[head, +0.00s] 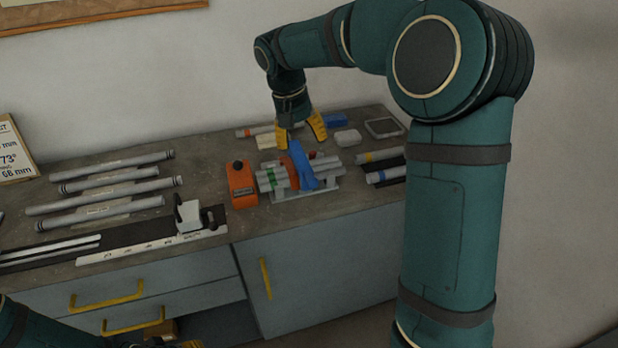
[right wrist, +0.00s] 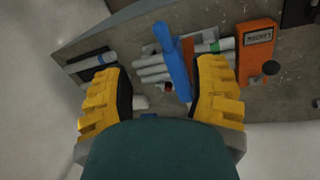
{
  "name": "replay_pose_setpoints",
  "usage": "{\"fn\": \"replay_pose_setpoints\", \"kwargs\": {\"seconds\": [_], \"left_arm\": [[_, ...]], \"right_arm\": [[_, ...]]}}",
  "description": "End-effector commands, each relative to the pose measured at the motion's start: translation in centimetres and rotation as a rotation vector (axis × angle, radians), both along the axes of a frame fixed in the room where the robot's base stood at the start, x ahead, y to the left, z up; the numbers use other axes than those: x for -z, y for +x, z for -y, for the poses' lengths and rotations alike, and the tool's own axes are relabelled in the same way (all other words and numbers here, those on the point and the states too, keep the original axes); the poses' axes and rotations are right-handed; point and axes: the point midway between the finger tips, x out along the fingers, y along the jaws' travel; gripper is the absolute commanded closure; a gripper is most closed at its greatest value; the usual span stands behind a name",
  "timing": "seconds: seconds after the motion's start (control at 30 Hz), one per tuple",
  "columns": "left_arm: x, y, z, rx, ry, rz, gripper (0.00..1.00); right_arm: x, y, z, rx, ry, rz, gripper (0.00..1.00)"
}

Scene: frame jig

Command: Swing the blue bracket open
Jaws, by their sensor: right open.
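The blue bracket (head: 303,168) stands over a bundle of grey tubes (head: 325,168) in a light jig (head: 290,194) on the bench. In the right wrist view the blue bracket (right wrist: 173,65) is a long bar lying across the tubes. My right gripper (head: 300,131) is open above the jig, its yellow fingers apart. In the right wrist view the fingers (right wrist: 164,75) lie on either side of the bar, with a gap to each and nothing held. Of my left gripper, only a yellow bit (head: 191,344) shows at the bottom edge; its jaws are hidden.
An orange block (head: 242,184) with a knob stands left of the jig. Several grey tubes (head: 100,209) lie at the left. A white ruler (head: 130,251) with a grey stop (head: 188,214) lies along the front. More banded tubes (head: 385,174) lie to the right.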

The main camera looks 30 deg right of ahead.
Motion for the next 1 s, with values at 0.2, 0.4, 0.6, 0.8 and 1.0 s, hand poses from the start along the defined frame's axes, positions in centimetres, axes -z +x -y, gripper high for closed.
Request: {"fn": "replay_pose_setpoints", "kwargs": {"seconds": [0.2,0.4,0.6,0.8,1.0], "left_arm": [[0.7,-0.2,0.0,0.003,-0.001,-0.004,0.53],[1.3,-0.4,0.1,0.007,-0.002,-0.009,0.53],[1.8,-0.6,0.1,0.01,-0.002,-0.013,0.53],[2.0,-0.7,0.1,0.012,-0.004,-0.016,0.53],[2.1,-0.7,0.1,0.013,-0.004,-0.016,0.53]], "right_arm": [[3.3,-0.3,0.6,0.001,0.001,-0.006,0.42],[7.3,-0.7,1.2,0.001,0.002,-0.006,0.42],[10.8,-0.9,1.9,0.0,0.001,-0.005,0.42],[12.8,-1.1,2.2,0.0,0.002,-0.004,0.42],[13.4,-1.1,2.4,-0.001,0.003,-0.001,0.42]]}}
